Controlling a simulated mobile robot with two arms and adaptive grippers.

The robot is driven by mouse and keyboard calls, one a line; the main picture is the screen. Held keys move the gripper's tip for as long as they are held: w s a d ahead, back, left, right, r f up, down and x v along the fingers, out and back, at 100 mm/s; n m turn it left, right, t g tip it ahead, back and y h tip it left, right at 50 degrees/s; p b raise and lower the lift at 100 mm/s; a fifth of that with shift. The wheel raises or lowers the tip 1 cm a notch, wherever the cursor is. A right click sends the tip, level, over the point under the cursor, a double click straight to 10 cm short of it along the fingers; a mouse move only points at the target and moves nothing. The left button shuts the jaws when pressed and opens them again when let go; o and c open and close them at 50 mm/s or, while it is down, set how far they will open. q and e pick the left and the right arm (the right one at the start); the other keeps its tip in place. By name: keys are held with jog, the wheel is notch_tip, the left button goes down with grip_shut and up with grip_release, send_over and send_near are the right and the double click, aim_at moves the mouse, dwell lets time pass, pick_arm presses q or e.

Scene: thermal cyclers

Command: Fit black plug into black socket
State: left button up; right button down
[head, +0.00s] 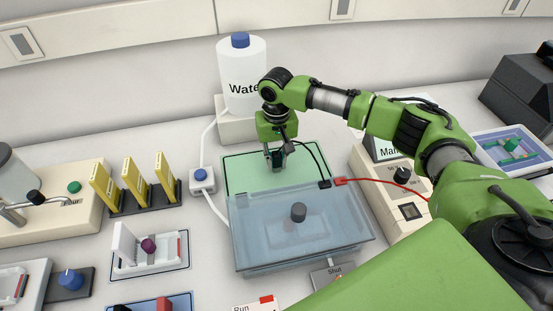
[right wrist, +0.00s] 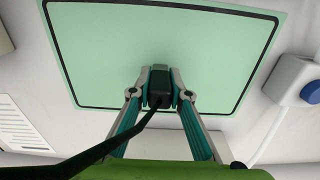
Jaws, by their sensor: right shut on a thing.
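My right gripper (head: 275,160) is above the pale green mat behind the clear blue tank. It points down and is shut on the black plug (right wrist: 160,90), whose black cable (right wrist: 118,140) trails toward the lower left in the right wrist view. In the head view the cable (head: 319,160) runs from the gripper to a black connector (head: 325,184) at the tank's back right edge, beside a red connector (head: 341,181) with a red lead. I cannot make out the black socket for certain. My left gripper is out of view.
A cream device with a black dial (head: 402,175) stands to the right, partly behind my right arm. A white water bottle (head: 243,85) stands at the back. Yellow plates in a rack (head: 140,197) are at left.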

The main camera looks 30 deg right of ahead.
jog(key=c, duration=1.9)
grip_release()
jog(key=shift+r, duration=0.1)
